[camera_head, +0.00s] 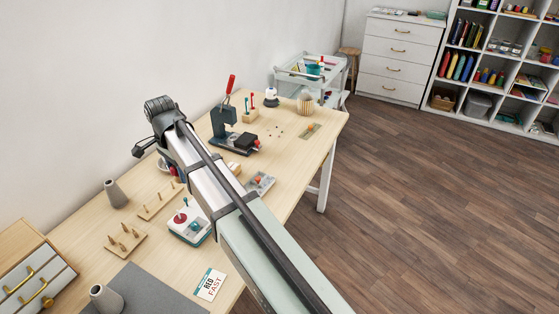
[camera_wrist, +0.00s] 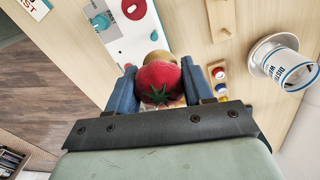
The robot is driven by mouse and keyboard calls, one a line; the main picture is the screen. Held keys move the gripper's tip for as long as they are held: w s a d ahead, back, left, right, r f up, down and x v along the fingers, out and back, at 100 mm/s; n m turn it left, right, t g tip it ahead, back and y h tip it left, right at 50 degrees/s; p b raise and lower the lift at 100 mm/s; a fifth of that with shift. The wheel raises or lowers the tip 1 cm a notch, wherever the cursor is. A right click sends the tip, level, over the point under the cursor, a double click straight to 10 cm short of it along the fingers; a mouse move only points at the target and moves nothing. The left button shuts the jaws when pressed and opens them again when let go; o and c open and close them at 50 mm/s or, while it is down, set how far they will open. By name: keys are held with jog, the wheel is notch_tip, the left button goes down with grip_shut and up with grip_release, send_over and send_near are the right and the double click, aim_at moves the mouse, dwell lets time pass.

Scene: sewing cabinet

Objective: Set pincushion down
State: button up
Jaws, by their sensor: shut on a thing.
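The pincushion (camera_wrist: 158,84) is a red tomato shape with a green star-shaped leaf on top. It sits between the two blue fingers of my gripper (camera_wrist: 160,80) in the wrist view, and the gripper is shut on it. A tan, rounded wooden thing (camera_wrist: 155,60) shows just beyond the pincushion; I cannot tell whether they touch. The underside of the pincushion is hidden, so its height above the table is unclear.
Near the gripper are a white-and-teal device with red knob (camera_wrist: 122,28), a pegged wooden board (camera_wrist: 218,20), colored spools (camera_wrist: 219,86) and a labelled cup (camera_wrist: 290,66). A small press (camera_head: 228,128) stands farther back on the table (camera_head: 285,152). A "RED FAST" card (camera_head: 209,284) lies near the front edge.

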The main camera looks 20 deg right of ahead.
jog(key=w+d+m, duration=0.5)
jog(key=w+d, duration=0.6)
jog(key=d, duration=0.5)
jog(key=m, duration=0.5)
send_over(279, 160)
notch_tip(279, 160, down, 4)
jog(key=shift+w+d+f, duration=0.1)
jog(key=shift+f, duration=5.55)
jog(key=shift+f, duration=0.1)
jog(key=o, duration=1)
jog(key=shift+o, duration=0.2)
notch_tip(279, 160, up, 12)
